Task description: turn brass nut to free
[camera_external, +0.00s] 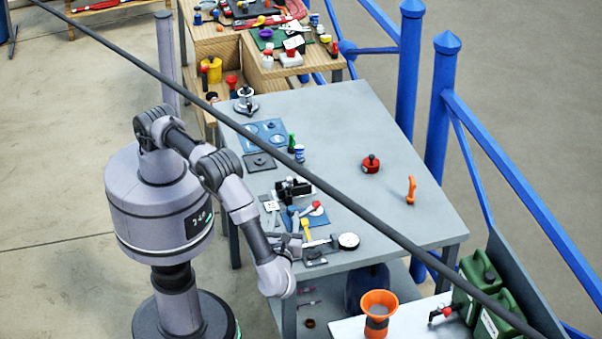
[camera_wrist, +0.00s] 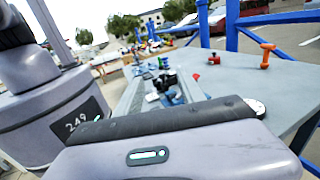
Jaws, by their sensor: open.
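I cannot make out the brass nut for certain in either view. A small yellow piece (camera_external: 306,229) stands near the front left edge of the grey table, close to a round white dial (camera_external: 348,241) with a dark rim. The dial also shows in the wrist view (camera_wrist: 256,107). My gripper (camera_external: 292,243) is small in the external view, at the table's near edge just left of the yellow piece. It is open, and I see nothing held in it. In the wrist view my own wrist housing hides the fingers and the spot in front of them.
A black fixture (camera_external: 293,189), a red-handled tool (camera_external: 311,208) and a blue plate (camera_external: 265,133) line the table's left side. A red knob (camera_external: 370,164) and an orange piece (camera_external: 411,190) stand on the right. A dark bar (camera_external: 340,197) crosses the external view.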

